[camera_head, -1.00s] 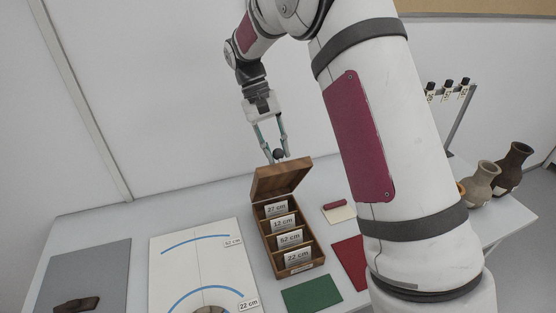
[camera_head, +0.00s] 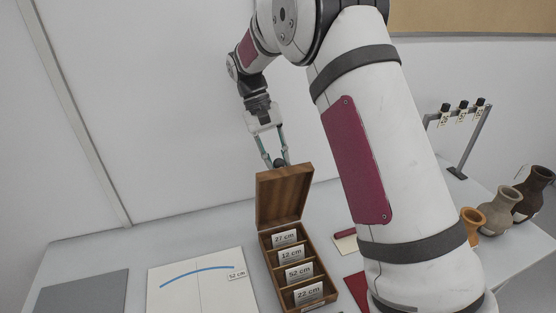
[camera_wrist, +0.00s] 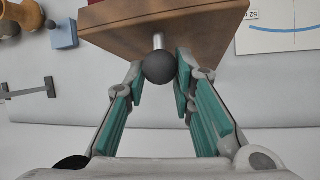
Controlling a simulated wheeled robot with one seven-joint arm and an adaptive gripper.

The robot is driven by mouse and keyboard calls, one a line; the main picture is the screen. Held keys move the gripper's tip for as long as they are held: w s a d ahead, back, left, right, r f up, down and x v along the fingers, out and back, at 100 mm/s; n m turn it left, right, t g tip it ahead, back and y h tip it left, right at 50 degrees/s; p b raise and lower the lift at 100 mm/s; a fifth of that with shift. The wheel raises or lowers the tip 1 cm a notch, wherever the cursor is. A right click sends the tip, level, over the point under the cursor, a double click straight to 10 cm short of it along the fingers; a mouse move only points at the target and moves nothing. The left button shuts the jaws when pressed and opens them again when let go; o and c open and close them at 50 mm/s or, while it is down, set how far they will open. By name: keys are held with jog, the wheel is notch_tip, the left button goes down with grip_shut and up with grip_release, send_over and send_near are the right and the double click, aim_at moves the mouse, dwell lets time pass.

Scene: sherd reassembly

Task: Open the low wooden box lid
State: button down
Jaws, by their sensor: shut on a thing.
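The low wooden box (camera_head: 265,272) stands on the table with its lid (camera_head: 284,197) swung up at the far side, so the inside is open to view. My gripper (camera_head: 276,161) is at the lid's top edge, with its fingers closed about a dark round knob (camera_head: 280,164). In the wrist view the knob (camera_wrist: 160,67) sits on a short metal stem on the lid (camera_wrist: 165,28), between the green-padded fingers (camera_wrist: 161,78). The box holds dividers with labels such as 27 cm (camera_head: 285,237) and 22 cm (camera_head: 309,292).
A white board with a blue arc (camera_head: 205,285) and a grey mat (camera_head: 85,293) lie left of the box. A red sheet (camera_head: 357,288) lies to its right. Several jars (camera_head: 494,212) and a small rack (camera_head: 468,140) stand at the right. My arm hides part of the table.

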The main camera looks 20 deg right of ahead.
jog(key=c, duration=1.3)
grip_release()
jog(key=shift+w+a+f, duration=0.1)
jog(key=shift+a+f, duration=0.2)
jog(key=shift+a, duration=0.15)
jog(key=shift+c, duration=0.2)
jog(key=shift+d+r, duration=0.2)
jog(key=shift+r, duration=0.45)
notch_tip(320, 180, up, 9)
jog(key=shift+f, duration=0.1)
